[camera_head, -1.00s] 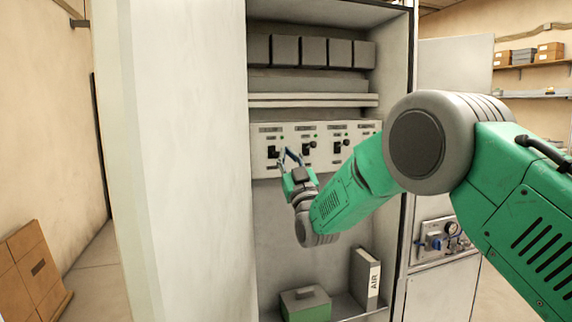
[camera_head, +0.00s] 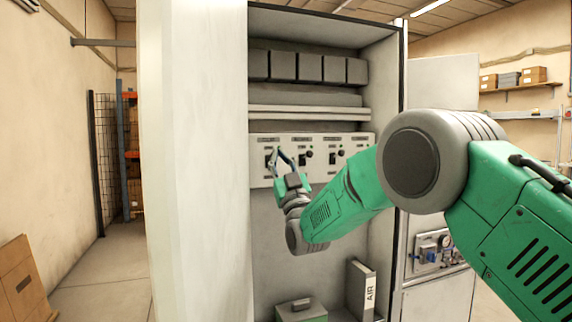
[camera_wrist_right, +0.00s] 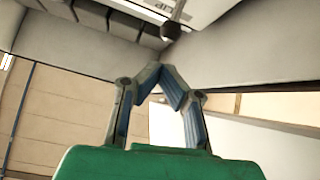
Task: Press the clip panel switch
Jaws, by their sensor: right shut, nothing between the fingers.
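The clip panel (camera_head: 318,179) is a pale strip across the open cabinet in the head view, with several dark switches, small green lights and labels too small to read. One dark switch (camera_head: 309,153) shows just right of my right gripper. My right gripper (camera_head: 276,151) is shut and empty, its fingertips in front of the leftmost switch, which it partly hides. Whether they touch is unclear. In the right wrist view the fingers (camera_wrist_right: 158,68) meet in a point, below a dark knob-like part (camera_wrist_right: 171,31). My left gripper is not in view.
The cabinet's tall white side or door (camera_head: 195,160) stands left of the arm. Dark grey blocks (camera_head: 309,67) sit on the shelf above the panel. A binder marked AIR (camera_head: 361,288) and a green-grey box (camera_head: 301,309) stand below. A gauge panel (camera_head: 437,248) is at the right.

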